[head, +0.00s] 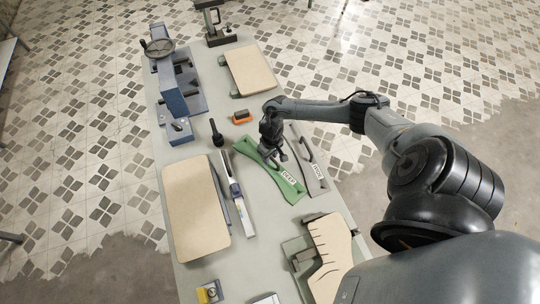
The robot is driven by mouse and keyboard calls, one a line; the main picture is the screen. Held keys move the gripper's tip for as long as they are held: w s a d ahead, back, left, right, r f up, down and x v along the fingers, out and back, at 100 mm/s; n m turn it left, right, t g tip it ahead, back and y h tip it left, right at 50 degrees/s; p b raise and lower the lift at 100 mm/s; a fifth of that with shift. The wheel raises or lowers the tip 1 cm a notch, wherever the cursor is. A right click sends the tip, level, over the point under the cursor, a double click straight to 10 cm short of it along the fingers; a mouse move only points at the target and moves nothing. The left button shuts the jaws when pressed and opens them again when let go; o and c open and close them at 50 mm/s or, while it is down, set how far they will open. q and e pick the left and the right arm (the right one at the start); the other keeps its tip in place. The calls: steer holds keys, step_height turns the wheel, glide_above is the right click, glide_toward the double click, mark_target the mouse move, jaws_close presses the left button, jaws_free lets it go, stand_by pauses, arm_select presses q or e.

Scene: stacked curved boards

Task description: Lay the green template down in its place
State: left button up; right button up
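The green template (253,153) is a long, narrow-waisted plate with a white label that seems to read "DEEP". It lies on, or very close above, the middle right of the table (188,149). My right gripper (278,157) points down over the template's middle and hides part of it. I cannot tell whether its fingers are apart or closed on the template. A grey template (312,174) with its own label lies just right of the green one. My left gripper is not in view.
Pale boards lie at the front left (195,211), the back (250,69) and the front right (331,250). A blue-grey machine (172,84) stands at the back left. A caliper-like tool (236,193) and an orange block (242,117) lie near the green template.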

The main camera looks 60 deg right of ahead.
steer(key=shift+o, duration=0.3)
step_height(320, 180, up, 11)
steer(key=shift+d+p, duration=0.2)
steer(key=shift+p, duration=0.25)
steer(key=shift+s+f, duration=0.1)
